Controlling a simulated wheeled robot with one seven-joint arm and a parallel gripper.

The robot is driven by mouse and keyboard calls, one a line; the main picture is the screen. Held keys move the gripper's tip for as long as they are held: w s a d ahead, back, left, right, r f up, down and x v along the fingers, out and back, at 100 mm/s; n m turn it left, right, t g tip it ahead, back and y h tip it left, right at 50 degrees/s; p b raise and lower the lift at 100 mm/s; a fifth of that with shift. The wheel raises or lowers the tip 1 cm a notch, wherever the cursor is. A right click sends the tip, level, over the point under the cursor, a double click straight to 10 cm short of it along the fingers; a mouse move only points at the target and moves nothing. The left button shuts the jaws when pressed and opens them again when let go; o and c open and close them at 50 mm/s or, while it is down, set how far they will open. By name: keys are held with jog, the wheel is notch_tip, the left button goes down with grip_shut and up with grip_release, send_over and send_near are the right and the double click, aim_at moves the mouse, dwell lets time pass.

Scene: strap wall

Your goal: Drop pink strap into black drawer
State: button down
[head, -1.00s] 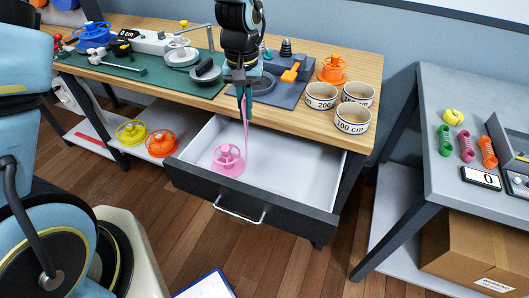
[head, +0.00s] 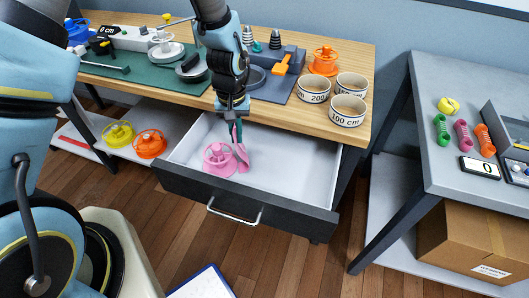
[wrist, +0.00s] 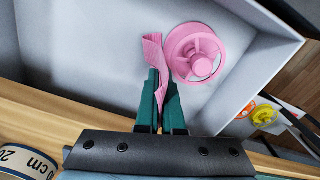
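The pink strap (head: 242,158) hangs from my gripper (head: 237,131) inside the open black drawer (head: 290,205). Its lower part is bent and looks to lie against the drawer floor, close beside a pink spool (head: 219,160). In the wrist view the strap (wrist: 154,55) runs between the two green fingers of my gripper (wrist: 162,82). The fingers are close together, with the strap between them. The drawer's pale inside also shows in the wrist view (wrist: 90,50). I cannot tell whether the strap touches the spool.
The wooden worktop (head: 300,115) overhangs the drawer's back. Cups (head: 348,110) and an orange spool (head: 324,62) stand on it. A yellow spool (head: 118,134) and another orange spool (head: 150,144) are on the lower shelf. The drawer's right half is free. A grey table (head: 435,175) stands at right.

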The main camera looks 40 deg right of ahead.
jog(key=shift+f, duration=0.8)
jog(key=shift+c, duration=1.6)
grip_release()
notch_tip(320, 180, up, 11)
jog(key=b, duration=0.2)
jog(key=shift+f, duration=0.1)
jog(key=w+a+r+n, duration=0.2)
jog(key=a, duration=0.9)
jog(key=w+a+r+n+t, duration=0.1)
jog(key=w+a+r+n, duration=0.1)
jog(key=a, duration=0.9)
jog(key=w+a+r+n, duration=0.2)
jog(key=a+r, duration=0.1)
jog(key=a, duration=0.9)
jog(key=shift+w+n+t, duration=0.25)
jog(key=shift+n+t, duration=0.05)
jog(key=shift+n, duration=0.1)
